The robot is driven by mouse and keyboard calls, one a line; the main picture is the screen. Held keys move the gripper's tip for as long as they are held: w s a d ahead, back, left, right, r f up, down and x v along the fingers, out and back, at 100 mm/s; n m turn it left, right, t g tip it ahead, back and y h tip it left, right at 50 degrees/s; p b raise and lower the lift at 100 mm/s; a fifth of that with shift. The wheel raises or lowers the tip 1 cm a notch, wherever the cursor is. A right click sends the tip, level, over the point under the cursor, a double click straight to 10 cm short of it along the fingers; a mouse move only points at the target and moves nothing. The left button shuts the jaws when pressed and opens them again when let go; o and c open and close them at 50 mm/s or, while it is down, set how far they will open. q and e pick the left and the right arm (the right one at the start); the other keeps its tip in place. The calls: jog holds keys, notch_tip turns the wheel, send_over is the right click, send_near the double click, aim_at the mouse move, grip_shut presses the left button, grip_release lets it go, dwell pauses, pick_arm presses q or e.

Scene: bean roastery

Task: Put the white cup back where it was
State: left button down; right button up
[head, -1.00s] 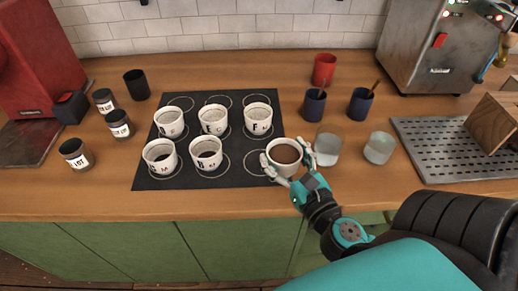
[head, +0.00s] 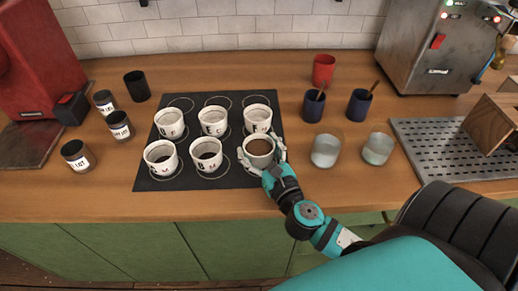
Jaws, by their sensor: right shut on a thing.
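The white cup (head: 258,158), filled with brown liquid, is at the front right of the black mat (head: 225,180). It covers most of the printed circle there. My right gripper (head: 261,163) is shut on it, with fingers on both sides of the cup. I cannot tell whether the cup's base touches the mat. Other white lettered cups stand on the mat's circles: one marked F (head: 257,118) is just behind, and one with dark contents (head: 206,154) is to the left. My left gripper is not in view.
Two clear glasses (head: 326,151) stand right of the mat. Behind them are two dark blue cups (head: 313,106) holding sticks and a red cup (head: 323,69). Dark labelled jars (head: 77,155) stand at left. A metal drip tray (head: 435,160) is at right.

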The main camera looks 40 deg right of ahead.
jog(key=shift+f, duration=0.1)
jog(key=o, duration=1.7)
jog(key=shift+r, duration=0.25)
jog(key=s+b, duration=0.1)
jog(key=s, duration=0.2)
jog(key=s+a+b, duration=0.1)
jog(key=s+b, duration=0.1)
jog(key=s, duration=0.2)
jog(key=s+b, duration=0.1)
jog(key=s, duration=0.2)
jog(key=shift+s+a+f, duration=0.3)
jog(key=shift+s+a, duration=0.05)
jog(key=shift+s, duration=0.05)
jog(key=shift+s+a+r+b, duration=0.1)
jog(key=shift+s+r+b, duration=0.15)
jog(key=shift+s, duration=0.35)
